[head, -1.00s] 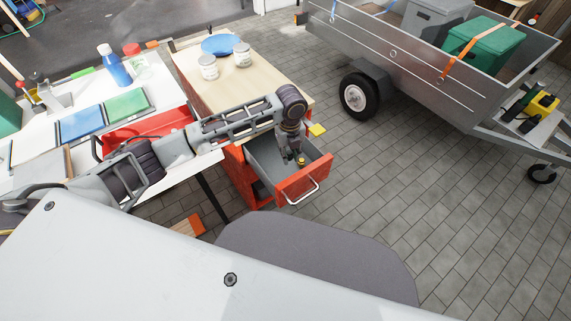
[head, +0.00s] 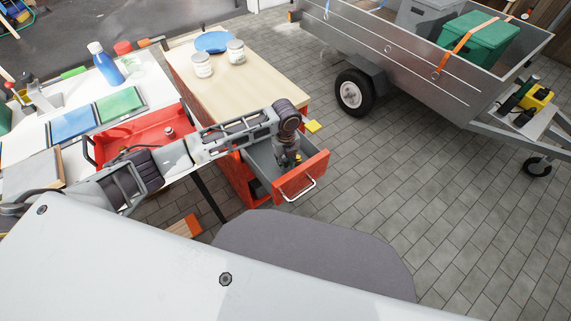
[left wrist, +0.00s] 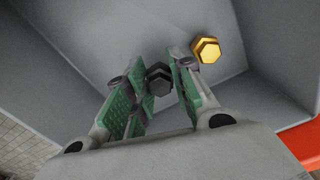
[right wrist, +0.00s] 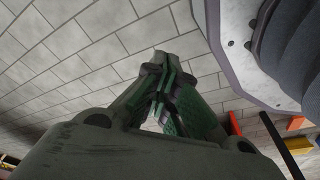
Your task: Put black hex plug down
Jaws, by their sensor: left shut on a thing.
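My left gripper (head: 287,163) reaches down into the open drawer (head: 300,178) of the red cabinet. In the left wrist view the left gripper (left wrist: 157,90) is shut on the black hex plug (left wrist: 159,78), which sits between its fingertips low inside the grey drawer. I cannot tell whether the plug touches the drawer floor. A gold hex plug (left wrist: 206,50) lies in the drawer just right of the right finger. My right gripper (right wrist: 164,65) has its fingertips together with nothing visible between them, above the paving. The head view does not show it.
The cabinet's wooden top (head: 240,85) carries two white cans and a blue plate (head: 213,42). A white table at left holds a red tray (head: 140,135) and blue and green panels. A trailer (head: 420,75) stands at the back right. The paving between is clear.

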